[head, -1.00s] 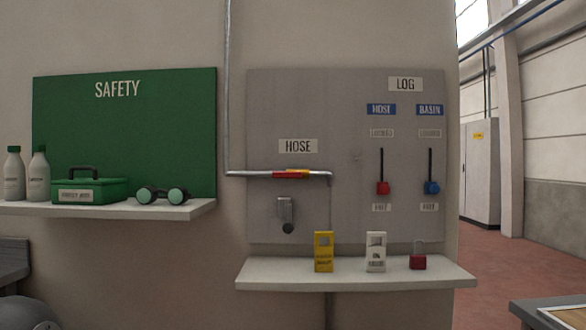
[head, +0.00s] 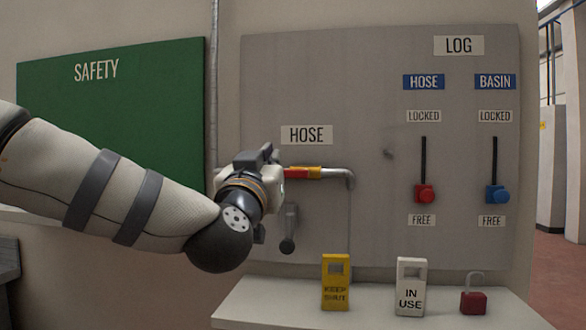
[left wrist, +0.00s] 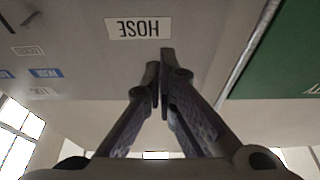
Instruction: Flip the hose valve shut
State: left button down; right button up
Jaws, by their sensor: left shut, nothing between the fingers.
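The hose valve's red and yellow handle (head: 303,173) lies along the grey pipe under the HOSE label (head: 306,135) in the head view. Its left end is hidden behind my left gripper. My left gripper (head: 268,154) is in front of the panel at the left end of the visible handle. In the left wrist view its fingertips (left wrist: 161,58) are together with nothing between them, below the upside-down HOSE label (left wrist: 138,27). The handle cannot be made out in that view, and I cannot tell whether the gripper touches it. My right gripper is not in view.
A hose hook (head: 289,228) is below the pipe. The shelf (head: 260,305) holds a yellow KEEP SHUT tag (head: 336,290), a white IN USE tag (head: 411,297) and a red padlock (head: 473,300). Red (head: 424,194) and blue (head: 497,194) sliders are at right.

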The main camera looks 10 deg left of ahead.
pick_arm(q)
notch_tip(320, 180, up, 3)
jog(key=b, duration=0.1)
send_over(288, 174)
jog(key=s+a, duration=0.1)
jog(key=s, duration=0.1)
jog(key=shift+f, duration=1.75)
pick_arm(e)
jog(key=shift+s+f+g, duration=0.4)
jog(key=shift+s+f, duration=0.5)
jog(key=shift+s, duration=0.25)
